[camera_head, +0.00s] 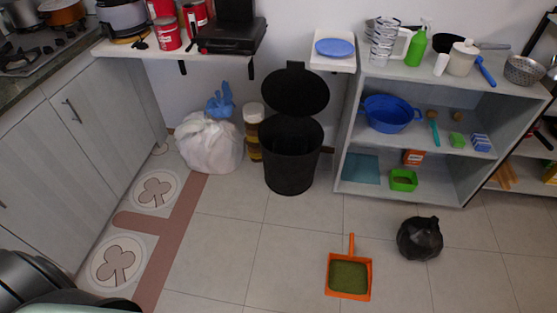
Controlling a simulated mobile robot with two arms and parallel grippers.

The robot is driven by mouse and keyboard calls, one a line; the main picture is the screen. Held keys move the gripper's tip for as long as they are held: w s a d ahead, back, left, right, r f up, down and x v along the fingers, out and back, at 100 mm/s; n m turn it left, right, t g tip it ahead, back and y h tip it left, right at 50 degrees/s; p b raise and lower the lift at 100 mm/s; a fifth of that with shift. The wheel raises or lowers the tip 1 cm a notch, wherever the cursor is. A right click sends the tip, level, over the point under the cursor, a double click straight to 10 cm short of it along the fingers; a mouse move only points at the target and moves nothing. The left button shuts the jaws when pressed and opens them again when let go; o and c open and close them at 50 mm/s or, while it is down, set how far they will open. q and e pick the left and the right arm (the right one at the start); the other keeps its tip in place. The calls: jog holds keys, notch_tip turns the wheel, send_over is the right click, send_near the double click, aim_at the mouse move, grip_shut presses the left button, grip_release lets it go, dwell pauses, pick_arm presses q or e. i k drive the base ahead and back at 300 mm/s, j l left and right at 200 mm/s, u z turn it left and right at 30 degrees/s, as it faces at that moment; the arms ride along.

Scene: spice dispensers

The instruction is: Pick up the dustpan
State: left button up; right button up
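An orange dustpan (348,278) lies flat on the tiled floor, right of the middle near the bottom of the view. Its handle (351,244) points away from me, toward the shelf. Its pan holds something green, perhaps a liner or debris; I cannot tell which. Neither of my grippers shows in this view. Dark parts at the bottom left corner appear to be mine, but no fingertips are visible there. Nothing touches the dustpan.
A black tied bag (420,238) lies on the floor right of the dustpan. A black bin (291,160) with its lid up and a white bag (209,143) stand by the wall. A grey shelf unit (400,188) stands behind.

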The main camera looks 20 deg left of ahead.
aim_at(349, 277)
jog(key=i+j+u, duration=0.35)
jog(key=i+j, duration=0.3)
jog(key=i, duration=0.1)
